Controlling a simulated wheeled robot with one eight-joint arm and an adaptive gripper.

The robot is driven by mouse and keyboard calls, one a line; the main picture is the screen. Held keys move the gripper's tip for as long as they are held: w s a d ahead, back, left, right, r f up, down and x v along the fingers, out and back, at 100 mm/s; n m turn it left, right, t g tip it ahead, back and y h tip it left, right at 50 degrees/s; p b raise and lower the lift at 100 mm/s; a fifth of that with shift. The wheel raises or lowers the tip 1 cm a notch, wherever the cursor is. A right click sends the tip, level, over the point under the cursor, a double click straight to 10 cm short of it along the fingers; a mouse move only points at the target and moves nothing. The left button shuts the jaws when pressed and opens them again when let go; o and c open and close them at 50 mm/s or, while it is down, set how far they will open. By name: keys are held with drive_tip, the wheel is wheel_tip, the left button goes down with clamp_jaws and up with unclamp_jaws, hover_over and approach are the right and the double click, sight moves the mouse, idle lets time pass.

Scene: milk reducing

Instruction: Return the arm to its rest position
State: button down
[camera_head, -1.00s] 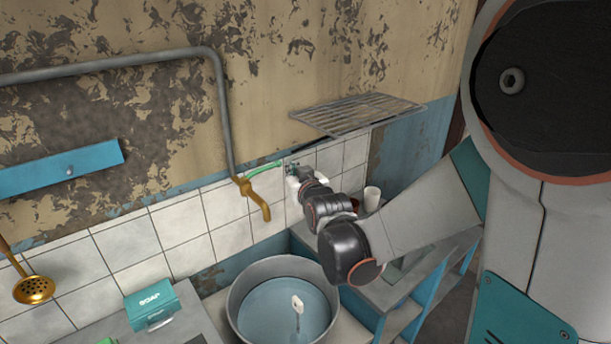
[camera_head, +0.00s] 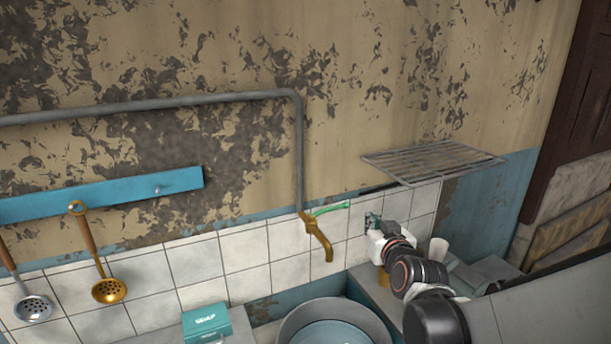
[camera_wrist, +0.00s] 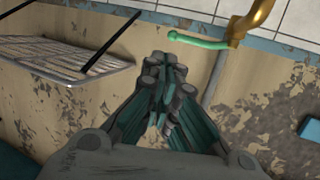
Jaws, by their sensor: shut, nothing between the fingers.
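My arm reaches in from the lower right of the head view toward the tiled wall. My gripper (camera_head: 373,222) is at its end, small in that view, in front of the tiles to the right of the brass tap (camera_head: 318,236). In the wrist view my gripper (camera_wrist: 165,66) fills the middle, its fingertips together and nothing between them. The tap's green handle (camera_wrist: 198,40) appears beyond and to the right of the fingertips there. The gripper looks apart from the tap and its handle.
A metal rack (camera_head: 432,162) is fixed to the wall above my arm. A metal basin (camera_head: 292,325) stands below the tap, with a teal soap box (camera_head: 207,325) to its left. A white cup (camera_head: 438,249) stands beside my wrist. Ladles (camera_head: 108,290) hang at the left.

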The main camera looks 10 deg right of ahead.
drive_tip(key=s+a+f+g+b, duration=0.1)
drive_tip(key=s+f+g, duration=0.1)
drive_tip(key=s, duration=0.6)
drive_tip(key=s+a+f+g+b, duration=0.1)
drive_tip(key=s+f+g+b, duration=0.1)
drive_tip(key=s, duration=0.7)
drive_tip(key=s+a+f+g+b, duration=0.1)
drive_tip(key=s+f+g, duration=0.3)
drive_tip(key=s, duration=0.5)
drive_tip(key=shift+s+a+f+g+b, duration=0.15)
drive_tip(key=shift+s+a+g+b, duration=0.15)
drive_tip(key=shift+b, duration=0.2)
